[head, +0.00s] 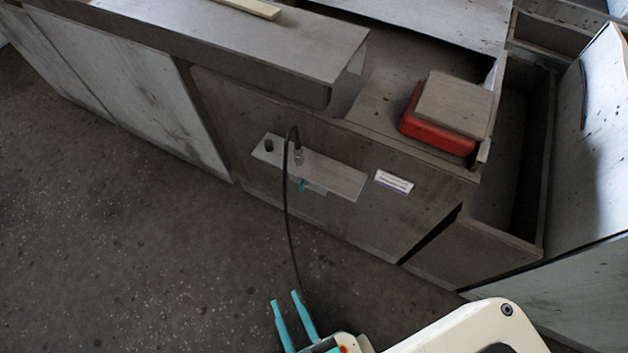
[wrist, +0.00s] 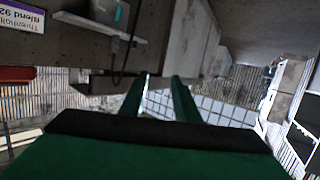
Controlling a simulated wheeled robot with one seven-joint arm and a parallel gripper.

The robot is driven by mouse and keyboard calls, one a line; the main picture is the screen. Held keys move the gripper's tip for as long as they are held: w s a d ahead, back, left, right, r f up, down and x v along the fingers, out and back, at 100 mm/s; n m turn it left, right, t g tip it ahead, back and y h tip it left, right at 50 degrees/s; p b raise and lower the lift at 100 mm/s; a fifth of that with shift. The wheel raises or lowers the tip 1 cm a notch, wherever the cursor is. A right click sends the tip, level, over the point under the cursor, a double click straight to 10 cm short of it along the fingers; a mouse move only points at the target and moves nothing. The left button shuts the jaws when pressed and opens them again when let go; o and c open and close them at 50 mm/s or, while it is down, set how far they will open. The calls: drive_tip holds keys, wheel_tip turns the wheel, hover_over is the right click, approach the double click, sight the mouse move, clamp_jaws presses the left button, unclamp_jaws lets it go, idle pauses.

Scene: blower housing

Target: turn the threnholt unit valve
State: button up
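A small grey metal shelf (head: 340,182) juts from the front of a grey cabinet in the head view. It carries a black knob (head: 268,145) and a metal fitting (head: 298,155) with a black hose. A small teal piece (head: 302,186), possibly the valve handle, hangs just below the shelf; a teal bit also shows in the wrist view (wrist: 118,12). A white label (head: 393,182) right of the shelf reads "Threnholt" and "Blend 92", upside down in the wrist view (wrist: 22,16). My gripper (head: 284,297) is open and empty, its teal fingers apart, well away from the shelf.
The black hose (head: 288,220) hangs from the fitting down toward my gripper. A red box (head: 437,138) with a grey lid sits on the cabinet at right. An open bin-like compartment (head: 510,165) stands right of it. The floor (head: 130,230) at left is clear.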

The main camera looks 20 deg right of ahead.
drive_tip(key=w+a+f+n+g, duration=0.1)
drive_tip(key=w+f+n+g, duration=0.15)
drive_tip(key=f+n, duration=0.65)
drive_tip(key=n+g+h, duration=0.1)
drive_tip(key=n+h, duration=1.3)
drive_tip(key=n, duration=0.1)
approach(301, 189)
drive_tip(key=shift+g, duration=0.25)
drive_tip(key=x, duration=0.8)
drive_tip(key=shift+w+d+r, duration=0.2)
drive_tip(key=shift+w, duration=0.2)
drive_tip(key=shift+c, duration=0.2)
clamp_jaws()
